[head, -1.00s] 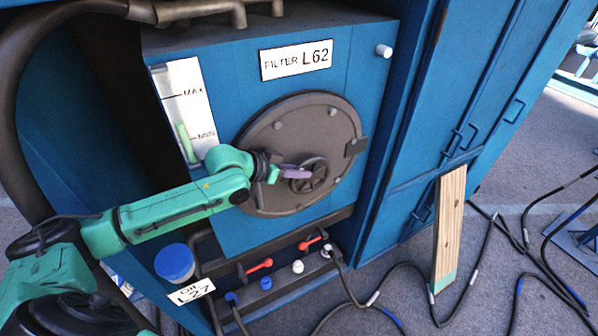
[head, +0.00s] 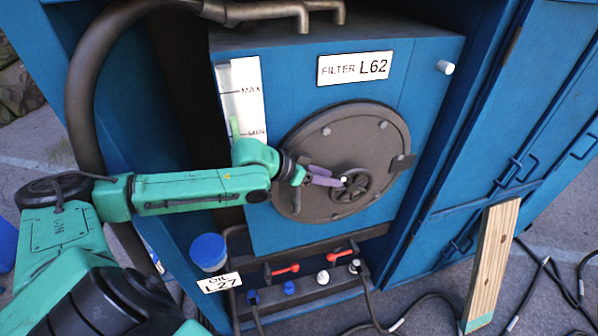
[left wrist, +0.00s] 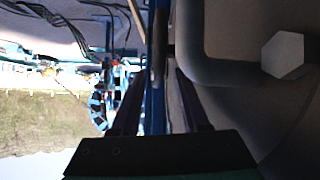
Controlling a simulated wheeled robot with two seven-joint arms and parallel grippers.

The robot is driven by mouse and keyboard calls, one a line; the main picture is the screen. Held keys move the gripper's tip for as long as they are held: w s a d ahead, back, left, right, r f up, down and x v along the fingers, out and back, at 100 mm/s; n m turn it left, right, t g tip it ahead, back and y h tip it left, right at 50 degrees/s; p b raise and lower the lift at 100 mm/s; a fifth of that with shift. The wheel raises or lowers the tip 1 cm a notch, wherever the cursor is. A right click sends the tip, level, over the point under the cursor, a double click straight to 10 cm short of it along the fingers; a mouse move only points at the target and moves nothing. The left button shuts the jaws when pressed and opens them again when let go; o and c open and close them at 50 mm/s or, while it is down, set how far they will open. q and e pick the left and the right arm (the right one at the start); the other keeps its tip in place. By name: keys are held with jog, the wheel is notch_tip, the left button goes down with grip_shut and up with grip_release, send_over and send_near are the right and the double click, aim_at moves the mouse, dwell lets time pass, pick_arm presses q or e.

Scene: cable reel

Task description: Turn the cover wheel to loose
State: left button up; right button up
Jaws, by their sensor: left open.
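The cover wheel (head: 351,186) is a small dark spoked handwheel at the middle of the round dark filter cover (head: 310,150), which is bolted on the blue filter box. My left gripper (head: 338,181) is open, with its purple-grey fingers pointing at the wheel from the left. The fingertips overlap the wheel's left side in the head view; I cannot tell whether they touch it. In the left wrist view the two dark fingers (left wrist: 162,95) stand apart, with a grey bent bar (left wrist: 205,60) and a hexagonal bolt head (left wrist: 284,55) to their right. My right gripper is out of view.
A label reading FILTER L62 (head: 355,68) and a level gauge (head: 241,95) are on the box. Below are red-handled valves (head: 285,269) and a blue cap (head: 208,252). A wooden plank (head: 492,262) leans at the right, with cables on the floor.

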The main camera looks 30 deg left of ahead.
pick_arm(q)
jog(key=p+v, duration=0.1)
jog(key=v, duration=0.9)
